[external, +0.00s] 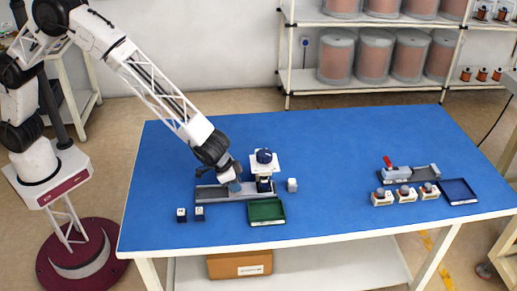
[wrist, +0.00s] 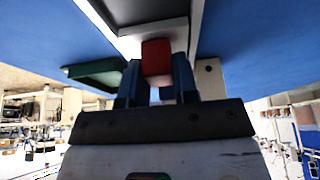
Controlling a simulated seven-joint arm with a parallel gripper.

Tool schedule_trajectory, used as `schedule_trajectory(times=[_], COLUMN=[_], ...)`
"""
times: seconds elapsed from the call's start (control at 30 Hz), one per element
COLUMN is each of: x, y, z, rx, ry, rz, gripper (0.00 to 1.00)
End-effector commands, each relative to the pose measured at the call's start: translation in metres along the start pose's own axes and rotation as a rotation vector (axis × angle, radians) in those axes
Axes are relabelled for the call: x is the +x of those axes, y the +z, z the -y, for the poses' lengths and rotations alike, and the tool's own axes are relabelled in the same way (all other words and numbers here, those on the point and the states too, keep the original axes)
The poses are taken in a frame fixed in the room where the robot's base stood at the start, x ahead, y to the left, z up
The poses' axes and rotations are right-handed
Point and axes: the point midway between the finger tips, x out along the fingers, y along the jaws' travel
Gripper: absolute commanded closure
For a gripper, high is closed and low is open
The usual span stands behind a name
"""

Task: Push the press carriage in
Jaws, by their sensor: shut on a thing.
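My gripper (external: 230,180) is low over the left part of a long grey rail on the blue table. In the wrist view my gripper (wrist: 157,75) has its two dark fingers on either side of a red block (wrist: 157,57), shut on it. The red block sits at a pale grey part, which looks like the press carriage. In the external view my gripper hides the block and most of the carriage. The press (external: 263,163), white with a dark blue round top, stands over the rail (external: 210,193), right of my gripper.
A green tray (external: 266,220) lies in front of the press and a pale block (external: 292,185) to its right. Two small blocks (external: 190,215) stand at the front left. A second rail unit (external: 420,173) with a red handle and a blue tray (external: 458,191) are at the right.

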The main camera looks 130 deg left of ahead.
Motion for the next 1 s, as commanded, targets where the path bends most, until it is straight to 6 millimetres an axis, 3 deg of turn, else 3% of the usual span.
schedule_trajectory(times=[0.03,0.2,0.67,1.0], x=[-0.001,-0.001,-0.006,-0.036], y=[-0.003,-0.002,-0.002,-0.002], z=[0.000,0.000,0.000,0.000], rx=[-0.001,-0.001,-0.001,-0.001], ry=[0.002,0.001,0.001,0.001], rz=[-0.005,-0.004,-0.004,-0.004], gripper=[0.69,0.47,0.47,0.47])
